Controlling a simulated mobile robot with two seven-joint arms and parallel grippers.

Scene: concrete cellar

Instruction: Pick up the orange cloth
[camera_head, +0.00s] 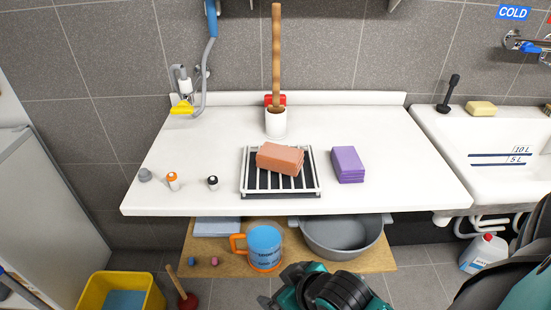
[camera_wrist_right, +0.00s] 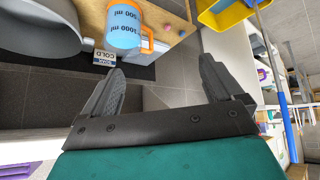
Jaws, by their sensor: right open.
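The orange cloth (camera_head: 280,157) is a folded, thick, salmon-orange stack. In the head view it lies on a black drain rack with white bars (camera_head: 255,186), in the middle of the white counter. Nothing covers it. My right gripper (camera_head: 285,290) is at the bottom of the head view, in front of and below the counter, well away from the cloth. In the right wrist view its two dark fingers (camera_wrist_right: 160,82) are spread wide with nothing between them. The cloth does not show in that view. My left gripper is not in view.
A purple folded cloth (camera_head: 348,165) lies right of the rack. A white pot (camera_head: 276,124) with a wooden-handled tool stands behind. Small bottles (camera_head: 173,181) stand at left. Below, a wooden shelf (camera_head: 210,258) holds a blue jug (camera_head: 264,248) and grey basin (camera_head: 343,238).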

